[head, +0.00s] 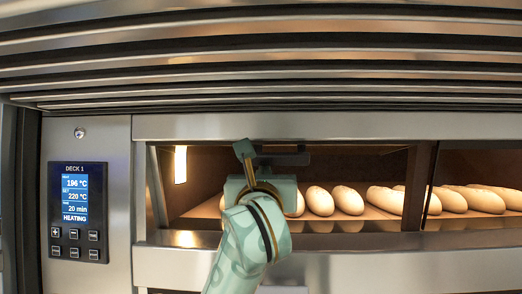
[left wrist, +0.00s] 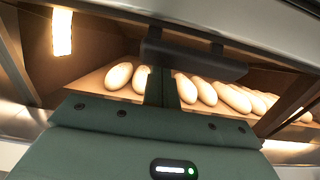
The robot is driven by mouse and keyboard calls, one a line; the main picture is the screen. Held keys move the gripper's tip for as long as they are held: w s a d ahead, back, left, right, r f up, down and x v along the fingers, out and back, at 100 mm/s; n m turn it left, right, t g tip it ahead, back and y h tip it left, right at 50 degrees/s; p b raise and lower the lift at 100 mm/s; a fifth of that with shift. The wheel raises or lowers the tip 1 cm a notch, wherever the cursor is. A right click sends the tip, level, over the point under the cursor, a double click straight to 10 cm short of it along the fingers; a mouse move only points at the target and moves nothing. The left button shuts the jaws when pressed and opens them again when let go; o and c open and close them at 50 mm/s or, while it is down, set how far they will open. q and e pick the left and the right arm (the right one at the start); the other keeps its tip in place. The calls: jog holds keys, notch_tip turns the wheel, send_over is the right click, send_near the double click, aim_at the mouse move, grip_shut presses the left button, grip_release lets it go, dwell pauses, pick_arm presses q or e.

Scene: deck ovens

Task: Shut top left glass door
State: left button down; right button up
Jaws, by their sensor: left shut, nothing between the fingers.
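The top left oven opening, with its see-through glass door (head: 355,165), is right of the control panel in the head view. The glass is hard to make out, so I cannot tell how far the door stands open. Its dark handle bar (head: 285,158) shows near the upper part of the opening. It also shows in the left wrist view as a dark bar (left wrist: 195,62). My left gripper (head: 245,152) is shut and empty in front of the opening, its fingertips at the handle's left part. Whether they touch it is unclear. My right gripper is out of view.
Pale loaves (head: 349,200) lie in a row inside the lit chamber. A second opening with more loaves (head: 480,199) is to the right, past a dark divider. The control panel (head: 79,210) reads Deck 1, heating. A ribbed metal hood (head: 300,70) overhangs above.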

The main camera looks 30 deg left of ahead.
aim_at(264, 153)
pick_arm(q)
jog(key=shift+r, duration=0.15)
dwell(0.4)
jog(key=shift+s+a+r+p, duration=0.1)
jog(key=shift+s+r+p, duration=0.05)
jog(key=shift+r+p, duration=0.7)
jog(key=shift+s+d+r+p, duration=0.15)
jog(key=shift+s+r+p, duration=0.05)
jog(key=shift+r+p, duration=0.2)
jog(key=shift+s+d+r+p, duration=0.15)
jog(key=shift+r+p, duration=0.15)
jog(key=shift+r, duration=0.2)
jog(key=shift+w+a+r+p, duration=0.2)
jog(key=shift+w+r+p, duration=0.1)
jog(key=shift+w+p, duration=0.2)
jog(key=shift+w+a+f, duration=0.1)
jog(key=shift+w+f, duration=0.05)
jog(key=shift+f, duration=0.1)
jog(key=r+p+v, duration=0.1)
jog(key=p+v, duration=0.1)
jog(key=v, duration=0.9)
jog(key=shift+r, duration=0.1)
